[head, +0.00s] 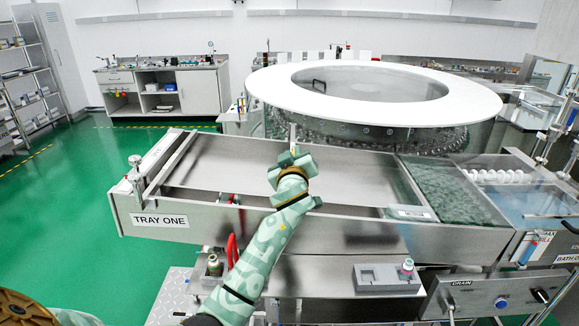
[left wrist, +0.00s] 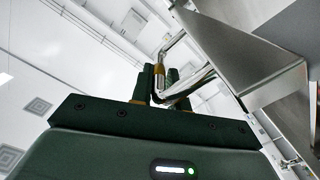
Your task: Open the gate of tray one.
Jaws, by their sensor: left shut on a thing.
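Tray one (head: 160,220) is a long steel trough with a "TRAY ONE" label at its left front. I cannot tell from these views which part is the gate. My left gripper (head: 292,152) is over the middle of the tray, near its far edge. A thin upright metal piece (head: 292,132) shows just beyond its fingers. In the left wrist view, my left gripper (left wrist: 164,82) is shut on a bent shiny metal handle (left wrist: 194,80), beside a steel sheet edge. My right gripper is out of view.
A large round washer with a white ring top (head: 270,88) stands behind the tray. A knobbed post (head: 135,165) rises at the tray's left end. Green floor is clear at the left.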

